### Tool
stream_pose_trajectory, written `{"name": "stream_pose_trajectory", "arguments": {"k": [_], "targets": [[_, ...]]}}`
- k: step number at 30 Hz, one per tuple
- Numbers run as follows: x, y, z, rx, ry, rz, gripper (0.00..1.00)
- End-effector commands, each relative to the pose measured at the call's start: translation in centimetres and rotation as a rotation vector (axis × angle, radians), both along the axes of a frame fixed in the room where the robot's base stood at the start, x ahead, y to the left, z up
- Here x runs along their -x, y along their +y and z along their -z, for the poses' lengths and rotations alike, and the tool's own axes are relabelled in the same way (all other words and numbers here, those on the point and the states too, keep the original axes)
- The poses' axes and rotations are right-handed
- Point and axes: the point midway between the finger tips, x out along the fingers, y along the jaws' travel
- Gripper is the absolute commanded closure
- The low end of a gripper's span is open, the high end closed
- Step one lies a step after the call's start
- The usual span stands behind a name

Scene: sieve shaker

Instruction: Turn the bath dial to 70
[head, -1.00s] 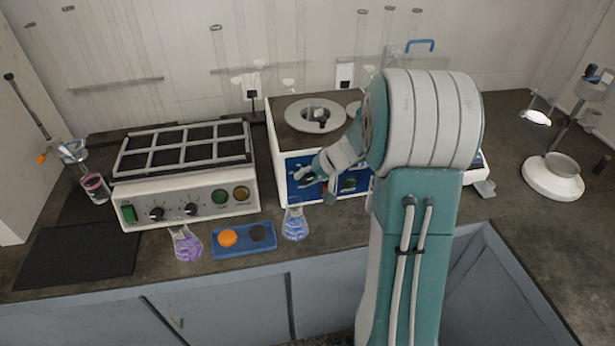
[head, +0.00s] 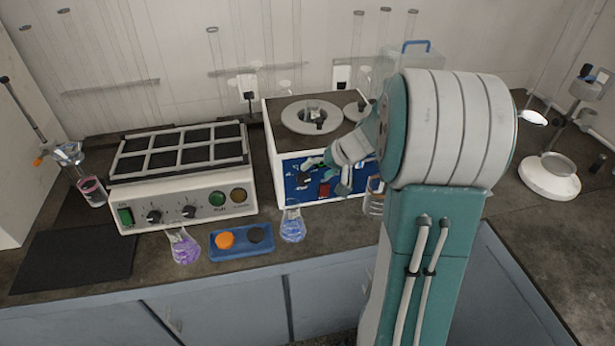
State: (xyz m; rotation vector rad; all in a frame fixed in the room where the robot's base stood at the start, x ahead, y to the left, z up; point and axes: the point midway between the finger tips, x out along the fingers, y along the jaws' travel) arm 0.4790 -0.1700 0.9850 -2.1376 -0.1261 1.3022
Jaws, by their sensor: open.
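The bath (head: 272,150) is a white box with a dark top, a round opening and a blue front panel (head: 292,193). It stands at the middle of the bench in the head view. My gripper (head: 328,172) is open in front of this panel, its fingers pointing toward it. A red switch-like part (head: 324,190) shows below the fingers. The dial and its scale cannot be made out; my gripper and arm cover part of the panel. I cannot tell whether the fingers touch anything.
A white shaker (head: 180,212) with knobs stands left of the bath. A purple flask (head: 184,249), a blue flask (head: 292,225) and a blue tray (head: 240,255) stand in front. An amber-filled glass (head: 374,200) is close right of my gripper. A balance-like stand (head: 549,180) is far right.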

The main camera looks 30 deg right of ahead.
Motion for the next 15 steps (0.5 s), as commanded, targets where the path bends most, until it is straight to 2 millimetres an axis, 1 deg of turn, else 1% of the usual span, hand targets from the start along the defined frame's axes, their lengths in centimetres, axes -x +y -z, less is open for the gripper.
{"name": "stream_pose_trajectory", "arguments": {"k": [1,6,10,15], "targets": [[0.6,-0.6,-0.9,0.003,-0.002,0.004,0.16],[2.2,-1.8,-3.4,0.002,-0.001,0.002,0.16],[3.0,-2.4,-4.6,0.001,0.000,0.001,0.16],[3.4,-2.6,-5.0,0.001,0.002,0.001,0.16]]}}
